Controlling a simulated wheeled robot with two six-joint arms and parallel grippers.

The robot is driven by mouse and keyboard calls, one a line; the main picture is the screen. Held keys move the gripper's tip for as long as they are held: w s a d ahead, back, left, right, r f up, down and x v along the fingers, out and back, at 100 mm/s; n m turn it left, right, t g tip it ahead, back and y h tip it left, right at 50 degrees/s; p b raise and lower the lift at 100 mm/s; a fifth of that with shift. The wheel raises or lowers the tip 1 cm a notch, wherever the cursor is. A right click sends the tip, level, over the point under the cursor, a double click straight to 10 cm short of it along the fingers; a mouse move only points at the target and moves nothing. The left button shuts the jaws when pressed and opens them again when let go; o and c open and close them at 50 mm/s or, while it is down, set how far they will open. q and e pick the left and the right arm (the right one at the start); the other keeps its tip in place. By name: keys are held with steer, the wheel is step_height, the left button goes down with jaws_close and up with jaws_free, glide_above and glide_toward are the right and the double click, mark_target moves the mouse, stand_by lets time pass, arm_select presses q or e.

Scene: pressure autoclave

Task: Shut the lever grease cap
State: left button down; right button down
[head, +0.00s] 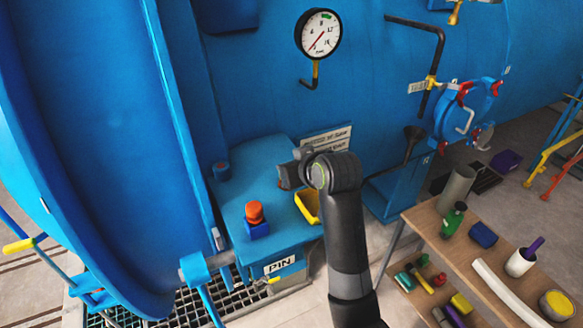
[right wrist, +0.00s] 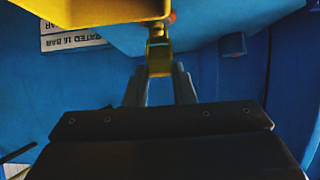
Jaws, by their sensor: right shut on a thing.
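The yellow grease cap (head: 307,206) is on the blue housing beside the vessel, partly hidden behind my right arm in the head view. In the right wrist view a large yellow part (right wrist: 90,12) fills the top, and a small yellow lever piece (right wrist: 160,52) hangs below it. My right gripper (right wrist: 161,76) has its two fingers on either side of this yellow piece and is shut on it. In the head view the right fingertips are hidden by the wrist. The cap's exact opening angle cannot be told. My left gripper is not in view.
An orange-red knob (head: 254,212) stands on the blue housing left of the cap. A pressure gauge (head: 318,34) and a black pipe (head: 432,55) are on the vessel behind. A wooden bench (head: 440,228) with bottles and tools stands at the right.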

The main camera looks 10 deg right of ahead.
steer(key=shift+s, duration=0.1)
stand_by(0.4)
steer(key=c, duration=1.2)
jaws_free()
steer(key=shift+f, duration=0.1)
